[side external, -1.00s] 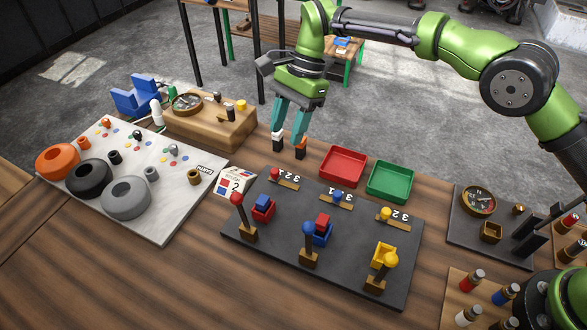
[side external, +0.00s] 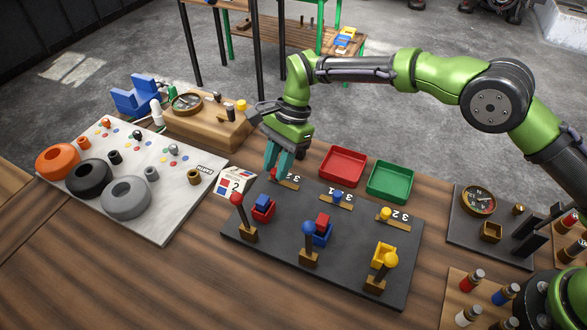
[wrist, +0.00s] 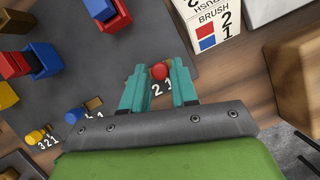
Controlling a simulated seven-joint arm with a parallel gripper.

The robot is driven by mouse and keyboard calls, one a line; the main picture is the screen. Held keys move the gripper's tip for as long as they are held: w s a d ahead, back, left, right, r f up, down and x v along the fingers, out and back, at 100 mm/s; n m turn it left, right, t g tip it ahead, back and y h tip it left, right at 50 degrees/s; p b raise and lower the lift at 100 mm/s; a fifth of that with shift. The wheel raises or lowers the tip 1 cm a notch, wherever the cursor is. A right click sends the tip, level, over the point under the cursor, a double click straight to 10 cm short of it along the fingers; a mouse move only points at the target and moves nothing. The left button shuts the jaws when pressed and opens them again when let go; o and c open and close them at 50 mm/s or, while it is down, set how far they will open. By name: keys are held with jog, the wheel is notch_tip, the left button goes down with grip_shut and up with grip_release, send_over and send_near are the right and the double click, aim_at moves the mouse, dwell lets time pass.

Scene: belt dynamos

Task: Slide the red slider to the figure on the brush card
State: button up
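The red slider's round knob (wrist: 160,71) sits between the two fingers of my gripper (wrist: 159,74) in the wrist view. The fingers stand on either side of it with little gap; contact is unclear. The figures 2 and 1 show beside the knob; the rest of its scale is hidden by a finger. In the side view my gripper (side external: 277,172) is down at the back left of the dark panel (side external: 270,250). The brush card (side external: 235,183) stands just left of it. In the wrist view the card (wrist: 213,8) shows a red square beside 2 and a blue one beside 1.
A blue slider (side external: 338,196) and a yellow slider (side external: 386,213) are further right on the panel. Levers (side external: 308,229) and small coloured boxes stand in front. A red tray (side external: 343,167) and a green tray (side external: 390,182) lie behind. A wooden block (side external: 205,130) is to the left.

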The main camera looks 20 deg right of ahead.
grip_shut()
jog(key=shift+d, duration=0.1)
jog(key=shift+s+d, duration=0.65)
jog(key=shift+o, duration=2)
grip_release()
jog(key=shift+r, duration=0.1)
jog(key=v, duration=1.6)
jog(key=shift+r, duration=0.3)
jog(key=shift+w+d, duration=0.1)
jog(key=shift+d, duration=0.05)
